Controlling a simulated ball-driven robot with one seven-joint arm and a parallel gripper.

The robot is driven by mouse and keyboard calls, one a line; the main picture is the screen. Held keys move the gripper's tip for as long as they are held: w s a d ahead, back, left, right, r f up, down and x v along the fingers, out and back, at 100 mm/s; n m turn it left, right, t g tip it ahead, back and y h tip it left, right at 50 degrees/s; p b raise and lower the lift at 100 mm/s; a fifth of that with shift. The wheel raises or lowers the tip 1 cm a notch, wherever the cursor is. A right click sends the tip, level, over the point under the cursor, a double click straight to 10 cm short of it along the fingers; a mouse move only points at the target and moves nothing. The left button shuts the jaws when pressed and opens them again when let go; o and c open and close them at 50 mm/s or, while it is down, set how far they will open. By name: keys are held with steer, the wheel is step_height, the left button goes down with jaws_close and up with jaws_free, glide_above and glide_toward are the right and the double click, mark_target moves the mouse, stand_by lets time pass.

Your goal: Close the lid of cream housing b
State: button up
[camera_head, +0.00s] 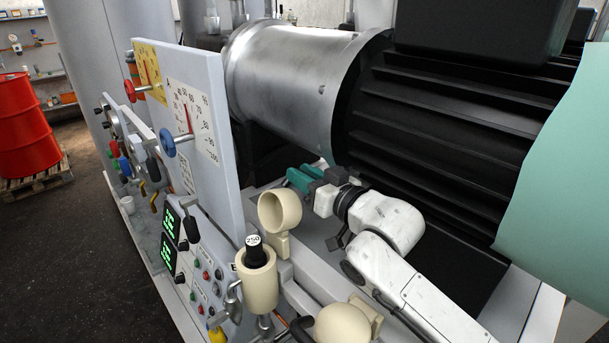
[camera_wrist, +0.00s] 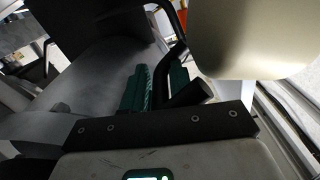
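A cream cylindrical housing (camera_head: 257,288) stands upright at the front of the machine, with a black plug marked 250 (camera_head: 254,252) sticking out of its top. A hollow cream cap (camera_head: 266,208) stands raised behind it, its round opening facing the camera. A rounded cream part (camera_head: 342,326) shows at the bottom edge. I cannot read which is housing b. My gripper (camera_head: 305,177) has green fingers and is behind and right of the raised cap, apart from it. A large cream surface (camera_wrist: 250,35) is close at upper right.
A grey panel with gauges (camera_head: 190,120) stands left of the cream parts. A large metal cylinder (camera_head: 290,85) and black finned motor (camera_head: 440,110) hang over my arm. A black bar (camera_wrist: 188,94) lies close by the right finger. A red drum (camera_head: 25,125) stands far left.

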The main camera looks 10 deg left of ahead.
mark_target(293, 189)
jaws_close()
steer(key=s+a+r+n+b, duration=0.1)
steer(key=s+r+n+b, duration=0.1)
steer(key=n, duration=0.1)
steer(key=shift+s+a, duration=0.2)
steer(key=shift+a, duration=0.2)
steer(key=shift+w, duration=0.1)
steer(key=shift+o, duration=0.2)
jaws_free()
steer(key=b+v, duration=0.1)
steer(key=v, duration=0.6)
steer(key=shift+s+d+b, duration=0.2)
steer(key=shift+d+b, duration=0.05)
steer(key=shift+b, duration=0.05)
steer(key=shift+f, duration=0.1)
